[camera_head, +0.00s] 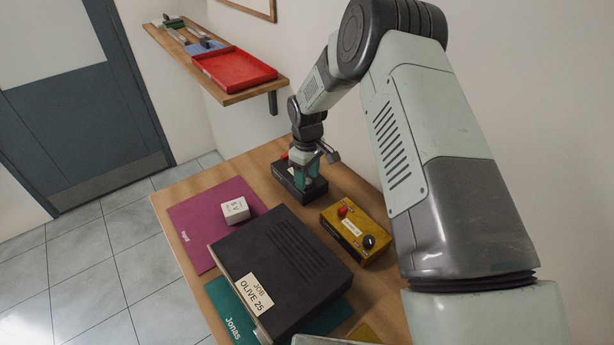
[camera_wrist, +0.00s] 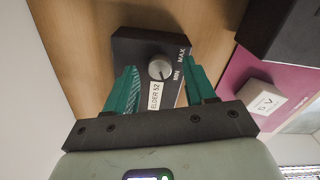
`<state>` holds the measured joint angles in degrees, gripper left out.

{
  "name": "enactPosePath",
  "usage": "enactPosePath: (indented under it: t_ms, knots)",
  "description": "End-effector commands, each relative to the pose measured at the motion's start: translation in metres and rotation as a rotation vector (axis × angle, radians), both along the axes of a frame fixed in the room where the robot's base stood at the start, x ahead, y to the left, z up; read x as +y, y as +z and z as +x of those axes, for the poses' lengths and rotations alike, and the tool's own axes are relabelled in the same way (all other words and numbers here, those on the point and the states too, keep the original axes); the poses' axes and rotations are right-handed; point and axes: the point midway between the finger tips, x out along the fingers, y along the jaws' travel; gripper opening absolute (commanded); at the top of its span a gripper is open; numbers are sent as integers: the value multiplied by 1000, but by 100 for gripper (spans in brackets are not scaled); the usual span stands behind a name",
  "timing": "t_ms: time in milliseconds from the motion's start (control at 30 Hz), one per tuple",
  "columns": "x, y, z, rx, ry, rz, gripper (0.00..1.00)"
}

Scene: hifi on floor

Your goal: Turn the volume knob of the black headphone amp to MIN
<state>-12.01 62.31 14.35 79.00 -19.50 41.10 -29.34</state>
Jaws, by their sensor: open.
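The black headphone amp (camera_head: 287,178) sits at the back of the wooden table, below my gripper (camera_head: 311,172). Whether the fingertips reach down to knob height, I cannot tell. The knob is hidden in the head view.
A yellow box (camera_head: 350,238) with a black knob and red button stands nearby. A large black case (camera_head: 275,255) labelled JOB OLIVE 25 lies in front. A small white block (camera_head: 235,210) is on the purple mat (camera_head: 195,238). A red tray (camera_head: 235,72) is on the wall shelf.

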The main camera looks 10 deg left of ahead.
Motion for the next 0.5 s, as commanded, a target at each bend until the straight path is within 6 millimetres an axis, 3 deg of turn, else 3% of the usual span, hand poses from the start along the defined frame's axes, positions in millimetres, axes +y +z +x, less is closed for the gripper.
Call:
enactPosePath:
  t_ms: [300,500]
  knots:
    - [0,63,1,-4,0,0,55]
    - [0,92,0,-2,0,1,55]
